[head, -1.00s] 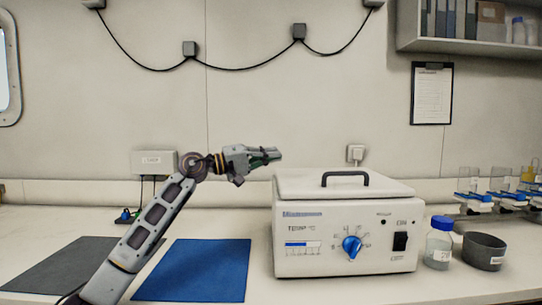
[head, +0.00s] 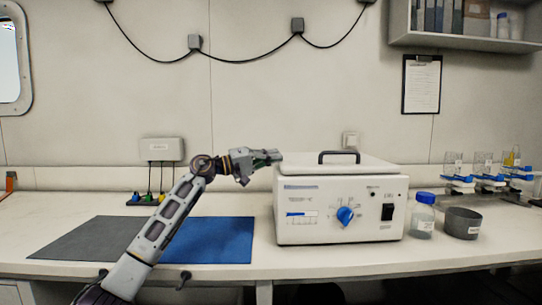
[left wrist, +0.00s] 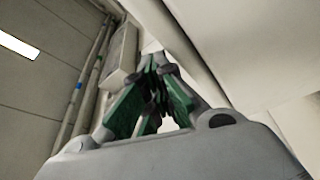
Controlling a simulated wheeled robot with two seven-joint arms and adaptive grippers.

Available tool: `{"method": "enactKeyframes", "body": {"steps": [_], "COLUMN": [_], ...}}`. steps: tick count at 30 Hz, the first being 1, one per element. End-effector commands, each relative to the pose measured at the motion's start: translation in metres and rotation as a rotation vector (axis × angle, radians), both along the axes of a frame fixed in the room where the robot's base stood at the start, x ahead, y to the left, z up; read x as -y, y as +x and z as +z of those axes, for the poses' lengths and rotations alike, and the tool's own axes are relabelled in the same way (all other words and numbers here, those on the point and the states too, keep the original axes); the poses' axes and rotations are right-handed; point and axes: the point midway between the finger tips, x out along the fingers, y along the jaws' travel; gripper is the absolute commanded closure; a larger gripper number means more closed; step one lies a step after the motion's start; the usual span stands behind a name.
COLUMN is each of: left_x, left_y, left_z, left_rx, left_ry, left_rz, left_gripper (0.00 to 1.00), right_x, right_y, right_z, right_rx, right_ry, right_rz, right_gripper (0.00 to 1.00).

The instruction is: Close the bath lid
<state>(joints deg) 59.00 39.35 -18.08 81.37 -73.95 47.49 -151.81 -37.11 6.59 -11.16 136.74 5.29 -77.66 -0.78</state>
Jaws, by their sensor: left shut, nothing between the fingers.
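The white bath (head: 322,237) stands on the bench right of centre in the head view, with a blue knob and a dark switch on its front. Its lid (head: 300,162) lies flat across the top and looks down, with a black handle (head: 339,153) upright on it. My left gripper (head: 278,157) is shut and empty at the lid's left edge, pointing right; I cannot tell whether it touches the lid. The left wrist view shows the gripper's green-padded fingers (left wrist: 155,75) together. My right gripper is not in view.
A blue mat (head: 225,245) and a grey mat (head: 85,240) lie left of the bath. A blue-capped bottle (head: 423,218) and a dark bowl (head: 462,223) stand close on its right. A rack with glassware (head: 488,180) is farther right. A shelf (head: 475,42) hangs above.

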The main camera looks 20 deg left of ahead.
Motion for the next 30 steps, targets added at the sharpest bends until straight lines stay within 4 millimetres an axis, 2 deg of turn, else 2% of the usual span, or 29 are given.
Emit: {"method": "enactKeyframes", "body": {"steps": [19,26,30], "left_x": [0.002,0.0,-0.001], "left_y": [0.001,-0.008,-0.014], "left_z": [-0.002,0.018,0.032], "left_rx": [-0.005,0.0,0.0], "left_ry": [0.006,0.004,0.002], "left_rz": [-0.003,-0.002,0.0], "left_gripper": [1.0,1.0,1.0], "right_x": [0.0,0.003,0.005], "right_y": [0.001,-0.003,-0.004], "right_z": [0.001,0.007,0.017], "right_rx": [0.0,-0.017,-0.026], "right_ry": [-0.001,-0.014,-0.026], "right_rz": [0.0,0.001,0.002], "right_gripper": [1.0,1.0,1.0]}}
